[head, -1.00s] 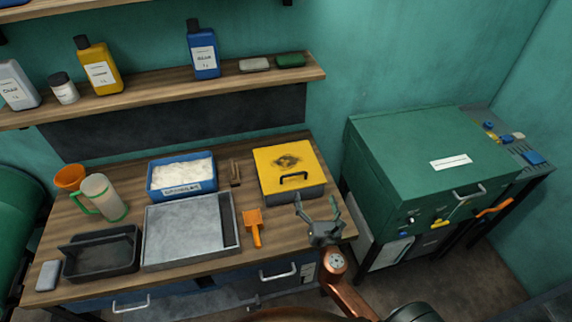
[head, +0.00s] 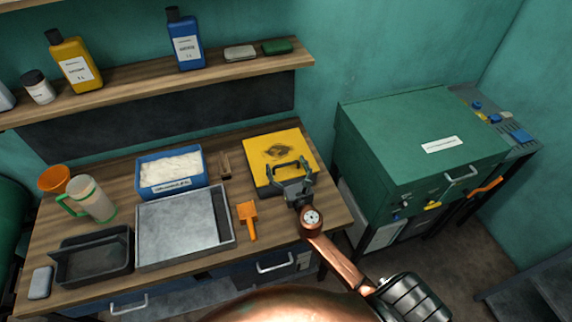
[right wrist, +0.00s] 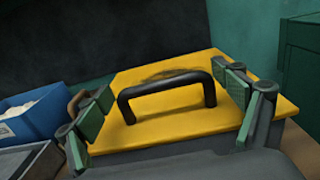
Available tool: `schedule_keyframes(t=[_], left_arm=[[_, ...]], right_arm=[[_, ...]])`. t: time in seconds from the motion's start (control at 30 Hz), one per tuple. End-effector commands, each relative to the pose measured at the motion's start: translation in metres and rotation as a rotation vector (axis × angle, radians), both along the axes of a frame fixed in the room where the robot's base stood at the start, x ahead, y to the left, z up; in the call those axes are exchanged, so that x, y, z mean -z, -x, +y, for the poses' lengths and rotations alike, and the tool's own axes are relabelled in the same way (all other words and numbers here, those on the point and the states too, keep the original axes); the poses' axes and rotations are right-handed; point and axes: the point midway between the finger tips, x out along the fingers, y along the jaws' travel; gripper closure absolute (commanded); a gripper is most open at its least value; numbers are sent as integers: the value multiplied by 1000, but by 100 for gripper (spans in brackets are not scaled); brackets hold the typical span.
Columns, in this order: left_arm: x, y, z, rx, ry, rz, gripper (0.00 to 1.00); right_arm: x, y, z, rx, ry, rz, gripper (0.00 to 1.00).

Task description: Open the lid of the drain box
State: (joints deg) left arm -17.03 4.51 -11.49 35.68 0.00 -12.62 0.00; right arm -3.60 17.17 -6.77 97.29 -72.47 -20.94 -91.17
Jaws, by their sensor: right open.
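The drain box has a yellow lid (head: 278,152) with a dark stain and a black handle, and stands at the right end of the wooden bench. In the right wrist view the yellow lid (right wrist: 180,133) lies flat and closed on the grey box body. Its black arched handle (right wrist: 166,88) stands up from the lid. My right gripper (head: 289,174) is open at the lid's front edge. In the right wrist view its two green-padded fingers (right wrist: 165,115) are spread on either side of the handle, with nothing between them gripped. My left gripper is out of view.
A blue tub of white powder (head: 170,172), a grey tray (head: 183,228), an orange scoop (head: 248,220) and a black tray (head: 92,257) are left of the box. A green chest (head: 425,140) stands to the right. A shelf (head: 160,83) with bottles hangs above the bench.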

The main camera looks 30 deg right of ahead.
Motion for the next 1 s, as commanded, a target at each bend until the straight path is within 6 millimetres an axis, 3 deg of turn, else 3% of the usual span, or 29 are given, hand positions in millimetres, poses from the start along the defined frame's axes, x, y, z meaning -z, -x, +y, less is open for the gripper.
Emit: schedule_keyframes(t=[0.17, 0.53, 0.9, 1.0], left_arm=[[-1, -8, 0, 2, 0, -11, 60], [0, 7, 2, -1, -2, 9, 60], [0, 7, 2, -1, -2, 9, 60], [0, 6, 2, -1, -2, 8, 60]], right_arm=[[0, 1, -1, 1, 0, 0, 12], [0, 1, 0, 1, -1, 0, 37], [0, 0, 0, 0, -1, 0, 62], [0, 0, 0, -1, -1, 0, 63]])
